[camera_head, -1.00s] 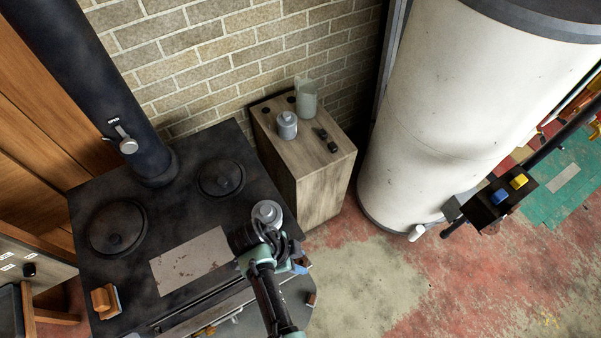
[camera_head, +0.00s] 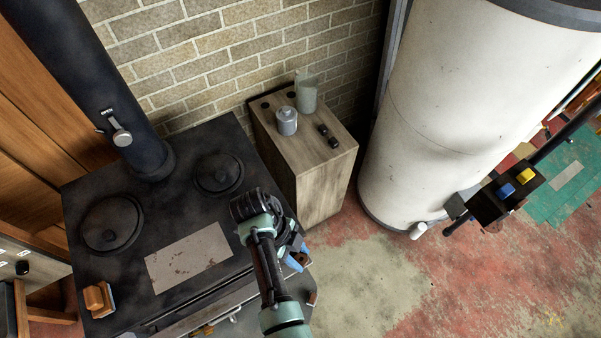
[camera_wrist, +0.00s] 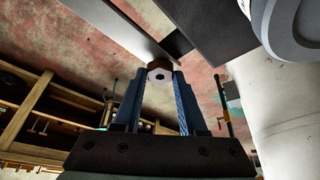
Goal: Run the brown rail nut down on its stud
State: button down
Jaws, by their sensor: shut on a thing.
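In the head view my gripper (camera_head: 299,258) is at the right front corner of the black stove (camera_head: 131,236), partly covered by my arm. I cannot make out the stud, nor whether the nut touches it.
Grey and dark flat parts (camera_wrist: 220,35) lie close beyond the nut. A wooden cabinet (camera_head: 318,185) with a grey canister (camera_head: 286,121) and a jug (camera_head: 306,94) stands behind. A white tank (camera_head: 435,110) is to the right. An orange-brown block (camera_head: 95,298) sits at the stove's front left.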

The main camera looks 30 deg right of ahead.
jog(key=shift+d+r, duration=0.1)
jog(key=shift+w+m+b, duration=0.1)
jog(key=shift+m+b, duration=0.35)
jog(key=shift+m, duration=0.25)
jog(key=shift+r+m+g+y, duration=0.1)
jog(key=shift+m+g+y, duration=0.3)
jog(key=shift+m, duration=0.6)
jog(key=shift+d+m+y+b, duration=0.1)
jog(key=shift+m+y+b, duration=0.45)
jog(key=shift+m, duration=0.75)
jog(key=shift+c, duration=2)
grip_release()
